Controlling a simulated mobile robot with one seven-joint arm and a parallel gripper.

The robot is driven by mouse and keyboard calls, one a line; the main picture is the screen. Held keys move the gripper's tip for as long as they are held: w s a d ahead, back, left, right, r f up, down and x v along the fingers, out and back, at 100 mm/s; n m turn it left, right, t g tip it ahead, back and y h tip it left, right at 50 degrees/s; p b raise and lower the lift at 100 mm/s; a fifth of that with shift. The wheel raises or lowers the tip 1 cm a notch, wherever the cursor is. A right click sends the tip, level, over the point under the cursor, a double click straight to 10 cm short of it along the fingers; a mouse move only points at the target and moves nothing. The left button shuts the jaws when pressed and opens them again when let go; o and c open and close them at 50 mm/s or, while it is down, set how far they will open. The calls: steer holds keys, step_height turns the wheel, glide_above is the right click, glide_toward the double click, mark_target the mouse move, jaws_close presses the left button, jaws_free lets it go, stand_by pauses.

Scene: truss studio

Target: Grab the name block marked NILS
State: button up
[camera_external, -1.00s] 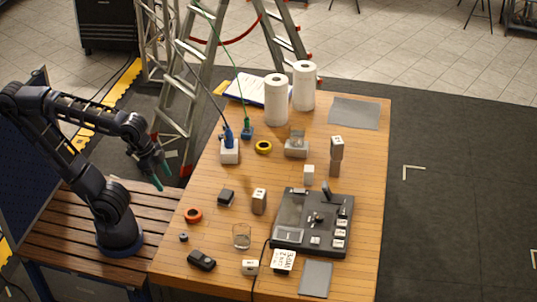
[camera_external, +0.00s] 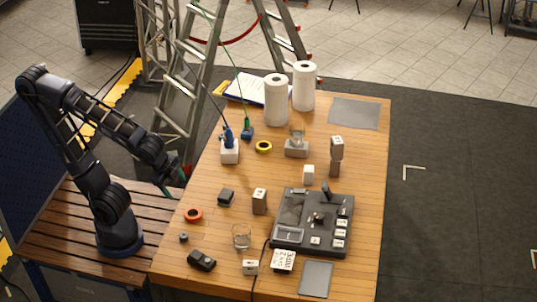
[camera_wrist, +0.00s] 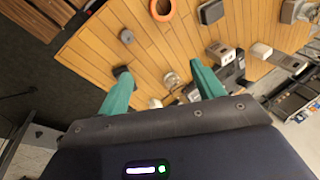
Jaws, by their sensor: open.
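Several small pale blocks stand on the wooden table; their lettering is too small to read, so I cannot tell which is marked NILS. One upright block (camera_external: 259,201) is mid-table. A white block (camera_external: 308,174) stands behind the black device. A taller stack (camera_external: 336,155) stands farther back. Another block (camera_external: 250,267) lies near the front edge. A two-dot block (camera_wrist: 220,50) and a white cube (camera_wrist: 262,50) show in the wrist view. My gripper (camera_external: 172,188) is left of the table edge, empty. Its teal fingers (camera_wrist: 162,90) are spread apart in the wrist view.
A black device (camera_external: 285,238) with white keys fills the table's right front. A glass (camera_external: 241,236), an orange tape ring (camera_external: 193,215), a black box (camera_external: 226,197) and a dark object (camera_external: 201,260) stand at the left. Paper rolls (camera_external: 276,100) stand at the back.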

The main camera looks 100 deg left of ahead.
steer(key=w+f+m+y, duration=0.4)
steer(key=w+m, duration=0.2)
steer(key=m, duration=0.1)
steer(key=m+t, duration=0.9)
steer(key=m, duration=0.9)
glide_toward(246, 269)
steer(key=shift+s+d+r, duration=0.1)
steer(key=shift+s+d, duration=0.1)
steer(key=shift+s, duration=0.2)
steer(key=shift+w, duration=0.2)
steer(key=x, duration=1)
steer(key=shift+w+a, duration=0.1)
steer(key=shift+a, duration=0.1)
steer(key=c, duration=1.3)
steer(key=shift+c, duration=0.2)
